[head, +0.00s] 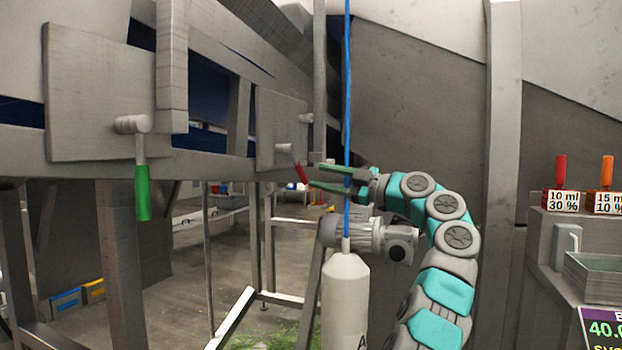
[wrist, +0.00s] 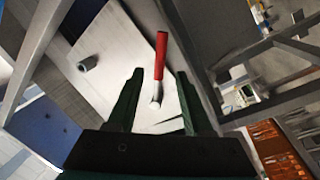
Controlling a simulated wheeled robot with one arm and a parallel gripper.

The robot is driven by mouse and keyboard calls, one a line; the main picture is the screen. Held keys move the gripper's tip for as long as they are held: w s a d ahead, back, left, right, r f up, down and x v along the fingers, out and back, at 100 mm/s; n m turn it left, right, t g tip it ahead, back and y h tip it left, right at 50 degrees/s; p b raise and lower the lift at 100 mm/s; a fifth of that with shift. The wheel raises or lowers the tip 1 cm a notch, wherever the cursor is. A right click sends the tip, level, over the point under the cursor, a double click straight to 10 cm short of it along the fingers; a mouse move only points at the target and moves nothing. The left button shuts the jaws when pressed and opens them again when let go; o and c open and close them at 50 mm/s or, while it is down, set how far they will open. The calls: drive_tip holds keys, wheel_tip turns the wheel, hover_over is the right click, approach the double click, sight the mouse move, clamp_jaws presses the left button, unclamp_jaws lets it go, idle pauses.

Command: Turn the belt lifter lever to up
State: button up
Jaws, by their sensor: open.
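A lever with a red handle (head: 301,173) hangs down at a slant from a grey plate (head: 279,126) on the belt frame. My gripper (head: 314,176) is just right of this red handle, with its two green fingers spread apart and nothing held. In the wrist view, the red handle (wrist: 161,56) shows ahead of and between the fingertips of my gripper (wrist: 160,76). Its pale rod end shows lower, between the fingers. I see no contact. Another lever with a green handle (head: 142,192) hangs straight down from a nearer plate (head: 90,100). No label shows which lever is the belt lifter.
Steel legs and rails (head: 255,240) stand below the belt frame. A shelf with red and orange bottles (head: 561,172) is at the right.

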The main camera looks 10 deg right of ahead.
drive_tip(key=shift+s+d, duration=0.25)
drive_tip(key=shift+c, duration=0.3)
